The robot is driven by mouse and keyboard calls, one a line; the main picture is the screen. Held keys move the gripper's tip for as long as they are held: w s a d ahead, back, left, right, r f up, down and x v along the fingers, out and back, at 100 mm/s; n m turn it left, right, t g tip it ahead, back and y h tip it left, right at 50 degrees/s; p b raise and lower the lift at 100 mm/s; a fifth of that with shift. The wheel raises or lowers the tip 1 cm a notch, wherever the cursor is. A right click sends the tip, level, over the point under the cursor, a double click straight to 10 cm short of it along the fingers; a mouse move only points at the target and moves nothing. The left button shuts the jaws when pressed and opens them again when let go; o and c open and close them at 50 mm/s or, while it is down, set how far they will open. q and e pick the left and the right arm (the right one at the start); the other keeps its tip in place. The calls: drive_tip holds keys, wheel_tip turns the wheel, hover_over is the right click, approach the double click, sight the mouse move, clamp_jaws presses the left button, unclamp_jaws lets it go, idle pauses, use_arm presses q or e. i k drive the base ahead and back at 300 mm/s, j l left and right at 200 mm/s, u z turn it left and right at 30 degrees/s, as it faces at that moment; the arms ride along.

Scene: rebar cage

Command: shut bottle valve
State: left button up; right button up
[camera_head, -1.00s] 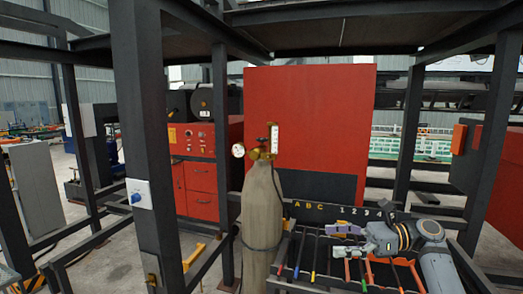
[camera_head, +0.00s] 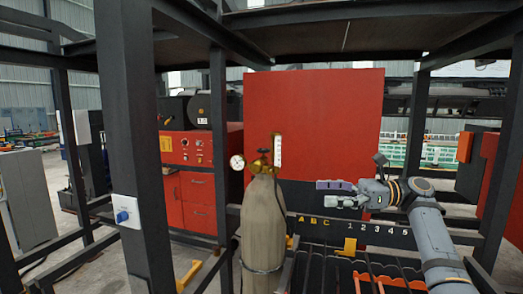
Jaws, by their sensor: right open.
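A tall tan gas bottle (camera_head: 263,225) stands upright in the middle of the camera_head view. On its top sits a brass valve (camera_head: 262,168) with a small dark handwheel (camera_head: 262,152) above it. A round white gauge (camera_head: 237,162) is on the valve's left and a clear flow tube (camera_head: 278,150) on its right. My right gripper (camera_head: 328,193) is open and empty, to the right of the bottle and a little lower than the valve, pointing left. It is apart from the bottle. My left gripper is out of view.
A rack with dark slots and orange parts (camera_head: 380,283) lies below my right arm, under a lettered and numbered rail. A red panel (camera_head: 325,110) stands behind the bottle. A dark post (camera_head: 140,160) with a blue knob (camera_head: 121,216) stands at the left.

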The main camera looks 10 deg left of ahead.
sight(263, 150)
drive_tip(key=i+j, duration=0.15)
drive_tip(key=i, duration=0.4)
drive_tip(key=i+j, duration=0.2)
drive_tip(key=i, duration=0.35)
drive_tip(key=i+j, duration=0.15)
drive_tip(key=i, duration=0.4)
